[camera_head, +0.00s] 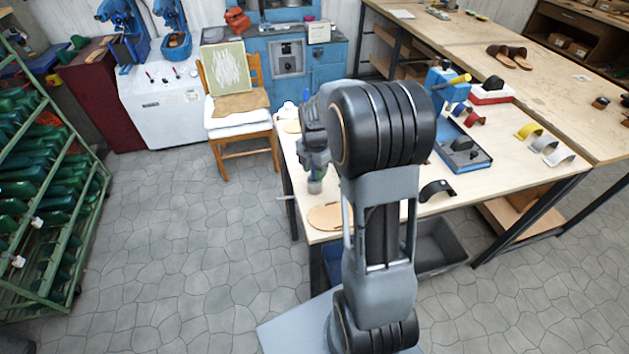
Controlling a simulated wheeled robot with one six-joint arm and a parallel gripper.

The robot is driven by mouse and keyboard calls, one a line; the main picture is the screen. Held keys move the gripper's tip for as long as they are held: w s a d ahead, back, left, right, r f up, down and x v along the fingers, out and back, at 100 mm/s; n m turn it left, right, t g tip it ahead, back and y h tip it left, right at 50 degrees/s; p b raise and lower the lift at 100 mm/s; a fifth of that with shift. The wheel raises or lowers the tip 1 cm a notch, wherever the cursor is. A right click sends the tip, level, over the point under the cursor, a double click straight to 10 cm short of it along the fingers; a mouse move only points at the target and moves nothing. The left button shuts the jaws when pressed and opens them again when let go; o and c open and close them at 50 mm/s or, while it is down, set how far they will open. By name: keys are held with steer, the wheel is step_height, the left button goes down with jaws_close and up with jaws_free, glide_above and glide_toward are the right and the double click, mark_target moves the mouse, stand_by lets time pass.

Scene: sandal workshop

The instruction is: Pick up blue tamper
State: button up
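My gripper (315,158) points down over the left edge of the work table, left of my dark arm. A small grey-blue piece with a brownish top (316,184) shows right under the fingertips. I cannot tell whether it is the blue tamper, nor whether the fingers touch it. The fingers are too small and too dark to show whether they are open or shut. No other thing is clearly a blue tamper. My arm hides the middle of the table.
The work table (480,178) holds a tan sole (327,217), a black curved strap (437,189), a blue tray (468,160), a blue block with a yellow handle (441,88) and colored straps. A wooden chair (232,129) stands behind. A green rack (60,220) is left. Floor between is clear.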

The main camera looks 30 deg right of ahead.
jaws_close()
steer(key=shift+r, duration=0.2)
steer(key=shift+w+r, duration=0.1)
steer(key=shift+r, duration=0.5)
steer(key=s+d+r+b, duration=0.3)
steer(key=s+d+r, duration=0.3)
steer(key=s+r, duration=0.5)
steer(key=shift+s+r, duration=0.25)
steer(key=shift+s, duration=0.65)
